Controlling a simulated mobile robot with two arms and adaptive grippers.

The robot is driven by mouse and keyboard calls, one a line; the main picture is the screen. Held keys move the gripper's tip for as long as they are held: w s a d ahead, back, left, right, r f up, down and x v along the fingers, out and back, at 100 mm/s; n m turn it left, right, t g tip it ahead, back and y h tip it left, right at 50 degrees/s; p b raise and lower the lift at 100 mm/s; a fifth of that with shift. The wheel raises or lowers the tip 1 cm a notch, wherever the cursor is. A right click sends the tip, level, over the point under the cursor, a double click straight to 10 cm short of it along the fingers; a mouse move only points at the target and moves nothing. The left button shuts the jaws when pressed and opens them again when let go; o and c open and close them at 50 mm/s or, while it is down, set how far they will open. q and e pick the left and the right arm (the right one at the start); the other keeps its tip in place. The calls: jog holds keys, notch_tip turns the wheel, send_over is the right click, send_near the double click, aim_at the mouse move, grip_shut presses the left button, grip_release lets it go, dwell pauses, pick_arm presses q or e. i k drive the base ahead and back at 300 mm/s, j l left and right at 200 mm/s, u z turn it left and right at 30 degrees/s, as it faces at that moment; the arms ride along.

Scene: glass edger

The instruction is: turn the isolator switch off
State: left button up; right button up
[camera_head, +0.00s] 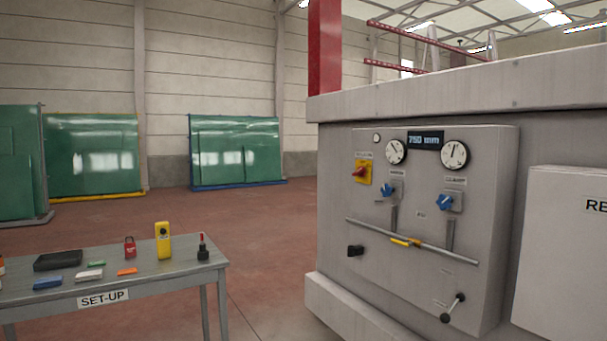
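The isolator switch (361,171) is a red rotary handle on a yellow square plate. It sits at the upper left of the grey control panel (485,240) on the machine to the right. The handle looks tilted, but the label above it is too small to read, so its position cannot be told. Neither my left nor my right gripper shows in the head view.
The panel also has two gauges (455,155), a "750 mm" display (425,141), blue knobs (449,201), a lever (453,308) and a rail. A set-up table (190,280) with small items stands at lower left. Open floor (275,225) lies between.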

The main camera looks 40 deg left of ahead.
aim_at(362, 172)
jog(key=u, duration=1.1)
jog(key=i+j+u, duration=0.1)
jog(key=i, duration=0.35)
